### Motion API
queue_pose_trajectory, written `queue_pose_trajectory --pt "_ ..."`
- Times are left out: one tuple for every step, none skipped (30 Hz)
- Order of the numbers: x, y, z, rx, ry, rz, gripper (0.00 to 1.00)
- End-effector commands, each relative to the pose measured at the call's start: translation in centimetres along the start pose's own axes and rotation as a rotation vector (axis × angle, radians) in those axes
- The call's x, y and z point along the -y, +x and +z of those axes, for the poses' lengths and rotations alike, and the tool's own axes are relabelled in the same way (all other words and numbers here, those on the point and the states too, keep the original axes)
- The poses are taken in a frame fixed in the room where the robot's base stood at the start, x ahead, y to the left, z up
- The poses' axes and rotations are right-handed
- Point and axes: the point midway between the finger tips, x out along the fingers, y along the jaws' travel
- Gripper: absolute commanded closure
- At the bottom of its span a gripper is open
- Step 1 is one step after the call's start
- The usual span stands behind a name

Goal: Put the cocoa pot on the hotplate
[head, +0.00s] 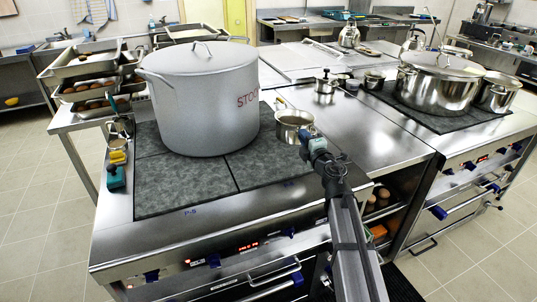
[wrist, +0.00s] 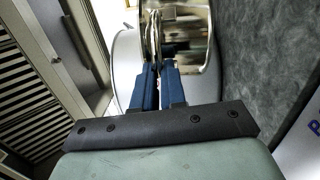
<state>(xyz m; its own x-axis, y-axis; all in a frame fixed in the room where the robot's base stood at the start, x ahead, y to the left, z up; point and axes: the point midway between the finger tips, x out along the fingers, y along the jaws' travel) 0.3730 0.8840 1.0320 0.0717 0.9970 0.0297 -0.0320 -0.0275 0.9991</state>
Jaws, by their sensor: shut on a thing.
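A small shiny metal pot (head: 294,127), which I take to be the cocoa pot, is at the right edge of the dark grey hotplate (head: 175,190). My gripper (head: 308,139) is shut on its near side. In the wrist view, the two blue fingers (wrist: 157,84) close around the pot's handle, with its shiny wall (wrist: 190,48) just beyond. The speckled hotplate surface (wrist: 255,50) shows at the right there. I cannot tell whether the pot's base touches the surface or hangs a little above it.
A large grey stockpot (head: 200,105) covers much of the hotplate's back. The front panels are bare. Bare steel counter (head: 365,135) lies to the right, and a lidded steel pot (head: 437,85) stands on another dark plate. Small metal pots (head: 326,84) stand behind.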

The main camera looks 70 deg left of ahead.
Motion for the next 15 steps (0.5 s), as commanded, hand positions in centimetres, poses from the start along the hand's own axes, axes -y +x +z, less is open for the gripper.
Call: queue_pose_trajectory --pt "-0.3 -1.0 0.2 0.025 -0.005 0.005 1.0" --pt "-0.3 -1.3 0.4 0.042 -0.009 0.008 1.0" --pt "-0.4 -1.4 0.9 0.068 -0.016 0.012 1.0" --pt "-0.4 -1.2 1.2 0.083 -0.021 0.015 1.0" --pt "-0.3 -1.1 1.4 0.091 -0.025 0.017 1.0" --pt "-0.3 -1.1 1.6 0.101 -0.028 0.02 1.0" --pt "-0.3 -1.1 1.6 0.104 -0.033 0.022 1.0" --pt "-0.3 -1.1 1.7 0.108 -0.034 0.024 1.0" --pt "-0.3 -1.1 1.7 0.108 -0.039 0.027 1.0" --pt "-0.3 -1.1 1.7 0.108 -0.04 0.028 1.0" --pt "-0.3 -1.1 1.7 0.108 -0.042 0.03 1.0" --pt "-0.1 -1.1 1.7 0.108 -0.044 0.03 1.0" --pt "0.1 -1.1 1.7 0.107 -0.045 0.031 1.0" --pt "0.3 -1.1 1.7 0.107 -0.045 0.031 1.0" --pt "0.8 -1.1 1.6 0.107 -0.046 0.031 1.0"
